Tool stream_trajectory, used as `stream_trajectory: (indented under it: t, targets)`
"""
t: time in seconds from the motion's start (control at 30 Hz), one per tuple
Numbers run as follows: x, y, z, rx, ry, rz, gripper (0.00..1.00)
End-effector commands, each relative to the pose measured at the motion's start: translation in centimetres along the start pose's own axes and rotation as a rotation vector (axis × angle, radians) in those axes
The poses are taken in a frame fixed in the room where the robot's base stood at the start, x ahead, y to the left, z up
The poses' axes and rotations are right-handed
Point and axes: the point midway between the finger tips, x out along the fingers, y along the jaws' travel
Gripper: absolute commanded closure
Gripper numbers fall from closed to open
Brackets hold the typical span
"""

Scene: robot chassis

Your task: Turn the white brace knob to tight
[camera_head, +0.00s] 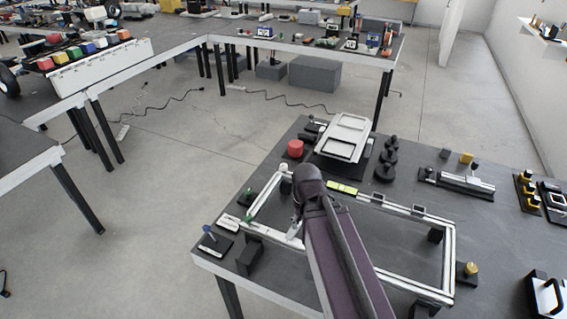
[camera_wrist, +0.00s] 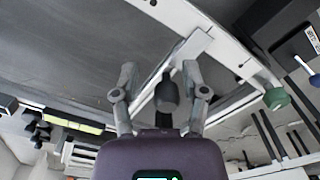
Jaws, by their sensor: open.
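My gripper (camera_wrist: 160,73) is open in the wrist view, with one finger on each side of a dark, rounded knob (camera_wrist: 166,96). No clear contact between fingers and knob shows. A white diagonal brace (camera_wrist: 190,46) lies just beyond the knob, by the pale frame rail (camera_wrist: 236,44). In the head view my gripper (camera_head: 297,213) is low over the left part of the rectangular frame (camera_head: 392,269), partly hidden by my arm. The white brace (camera_head: 294,234) shows beside it; the knob is hard to make out there.
A green knob (camera_wrist: 276,98) is to the right in the wrist view. A blue-topped part (camera_head: 207,230) stands at the table's left corner. The frame's middle is mostly bare.

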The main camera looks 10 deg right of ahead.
Motion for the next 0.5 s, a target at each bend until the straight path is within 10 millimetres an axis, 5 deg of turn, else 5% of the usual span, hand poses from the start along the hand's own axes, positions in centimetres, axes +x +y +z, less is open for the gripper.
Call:
stream_trajectory:
  t: [0.17, 0.27, 0.5]
  targets:
    - [0.0, 0.0, 0.0, 0.000, 0.000, 0.000, 0.43]
    - [-0.1, 0.0, -0.1, -0.002, 0.000, 0.000, 0.21]
    - [-1.3, -0.1, -2.7, -0.079, 0.000, 0.000, 0.21]
